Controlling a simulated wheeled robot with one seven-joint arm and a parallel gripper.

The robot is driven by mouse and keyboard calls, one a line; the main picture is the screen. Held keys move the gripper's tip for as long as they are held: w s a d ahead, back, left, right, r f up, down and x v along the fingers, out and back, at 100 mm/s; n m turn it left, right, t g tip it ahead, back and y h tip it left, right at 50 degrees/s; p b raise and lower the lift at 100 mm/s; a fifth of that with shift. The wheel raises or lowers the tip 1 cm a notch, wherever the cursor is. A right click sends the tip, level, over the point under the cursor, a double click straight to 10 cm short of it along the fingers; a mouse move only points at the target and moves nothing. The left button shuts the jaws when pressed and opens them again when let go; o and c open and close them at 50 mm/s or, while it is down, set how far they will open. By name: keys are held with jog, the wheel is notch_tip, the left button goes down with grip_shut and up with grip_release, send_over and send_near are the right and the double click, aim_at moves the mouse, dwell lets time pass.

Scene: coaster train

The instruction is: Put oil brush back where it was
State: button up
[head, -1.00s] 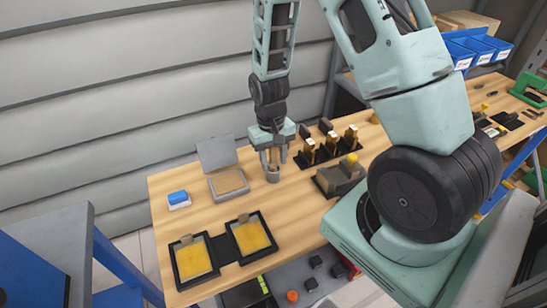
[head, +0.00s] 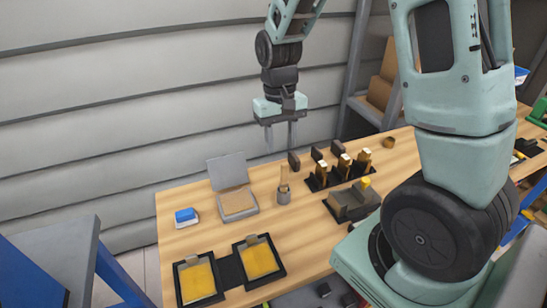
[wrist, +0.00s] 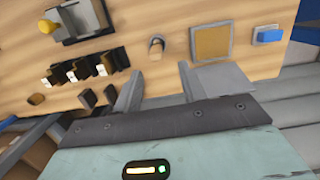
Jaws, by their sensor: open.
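The oil brush (head: 284,178) stands upright in a small grey cup (head: 284,197) on the wooden table, with its wooden handle sticking up. In the wrist view, the brush (wrist: 155,44) shows from above, beyond my fingertips. My gripper (head: 281,138) is open and empty. It is raised above the brush and cup, clear of both. In the wrist view, my gripper's two fingers (wrist: 159,82) are spread with nothing between them. The brush's lower end is hidden inside the cup.
Left of the cup is an open box with a tan pad (head: 238,202), then a blue-and-white block (head: 186,217). Two yellow trays (head: 261,260) lie in front. Right are black holders with several stamps (head: 344,165) and a grey block with a yellow knob (head: 352,200).

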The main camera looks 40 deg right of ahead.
jog(key=s+a+r+n, duration=0.2)
jog(key=s+a, duration=0.1)
jog(key=a, duration=0.4)
jog(key=s+a+r+n, duration=0.2)
jog(key=s+a+n, duration=0.1)
jog(key=a, duration=0.3)
jog(key=s+a+r+n+t, duration=0.1)
jog(key=s+a+n, duration=0.4)
jog(key=s+a, duration=0.4)
jog(key=s, duration=0.3)
jog(key=shift+s+r+n, duration=0.2)
jog(key=shift+s+n, duration=0.2)
